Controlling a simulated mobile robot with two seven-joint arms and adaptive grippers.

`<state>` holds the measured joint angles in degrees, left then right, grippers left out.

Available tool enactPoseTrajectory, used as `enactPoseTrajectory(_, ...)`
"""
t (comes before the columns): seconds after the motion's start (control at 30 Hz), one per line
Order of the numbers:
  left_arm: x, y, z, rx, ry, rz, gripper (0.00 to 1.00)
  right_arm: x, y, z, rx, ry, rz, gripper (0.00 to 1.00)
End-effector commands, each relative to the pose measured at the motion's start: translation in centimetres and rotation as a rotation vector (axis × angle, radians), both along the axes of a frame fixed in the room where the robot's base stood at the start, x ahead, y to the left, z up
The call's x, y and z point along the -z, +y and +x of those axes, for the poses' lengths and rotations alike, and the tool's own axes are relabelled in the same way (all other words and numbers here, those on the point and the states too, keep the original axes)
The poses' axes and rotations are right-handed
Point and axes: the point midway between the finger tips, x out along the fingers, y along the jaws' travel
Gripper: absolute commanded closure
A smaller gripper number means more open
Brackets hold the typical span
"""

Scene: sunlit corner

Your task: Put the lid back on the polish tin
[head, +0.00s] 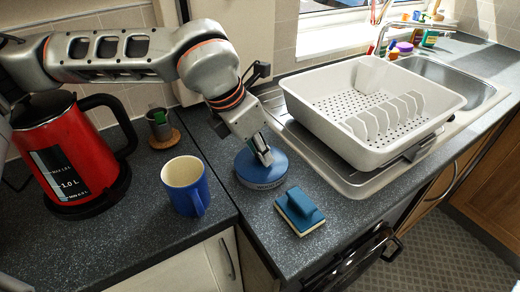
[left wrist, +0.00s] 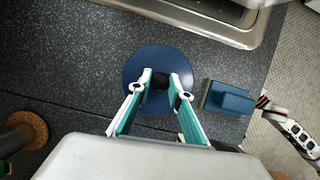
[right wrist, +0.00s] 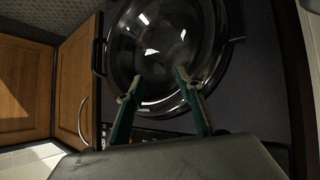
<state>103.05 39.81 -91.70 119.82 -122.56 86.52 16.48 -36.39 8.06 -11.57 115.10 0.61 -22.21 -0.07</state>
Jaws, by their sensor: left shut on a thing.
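The polish tin's blue round lid (head: 247,166) is in the head view, at the counter's front middle, with a blue side band with lettering below its top. In the left wrist view the lid (left wrist: 158,58) is a dark blue disc with a black knob (left wrist: 160,81) at its centre. My left gripper (head: 265,158) reaches down from above, and its fingers (left wrist: 160,84) are shut on the knob. The lid covers what is beneath it; I cannot tell whether it rests fully on the tin.
A blue-handled scrubber (head: 299,209) lies just right of the lid. A blue mug (head: 186,186) and a red kettle (head: 68,150) stand to the left. A white dish rack (head: 370,110) stands behind right, beside the sink (head: 440,72).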

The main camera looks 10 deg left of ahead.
Motion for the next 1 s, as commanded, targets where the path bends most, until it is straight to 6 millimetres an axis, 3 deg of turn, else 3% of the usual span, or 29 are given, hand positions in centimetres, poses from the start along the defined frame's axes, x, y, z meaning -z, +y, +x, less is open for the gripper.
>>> enactPoseTrajectory(0.17,0.0,0.0,0.0,0.000,-0.001,-0.001,0.99,-0.3,0.0,0.5,-0.001,-0.009,0.000,0.64)
enactPoseTrajectory(0.2,0.0,0.0,0.0,0.000,-0.001,-0.001,0.78,-0.3,0.0,0.6,0.000,-0.011,0.000,0.64)
enactPoseTrajectory(0.27,0.0,0.0,0.0,0.000,0.000,0.000,0.63,-0.4,0.0,0.7,0.000,-0.012,0.000,0.64)
enactPoseTrajectory(0.53,0.0,0.0,0.0,0.000,0.000,0.000,0.61,-0.3,0.0,0.5,0.000,-0.010,0.000,0.64)
enactPoseTrajectory(0.6,0.0,0.0,0.0,0.000,0.000,0.000,0.45,-0.2,0.0,0.4,-0.001,-0.008,0.000,0.64)
enactPoseTrajectory(1.0,-0.2,0.0,0.0,0.000,-0.001,0.000,0.45,0.1,0.0,-0.3,0.000,0.005,0.000,0.64)
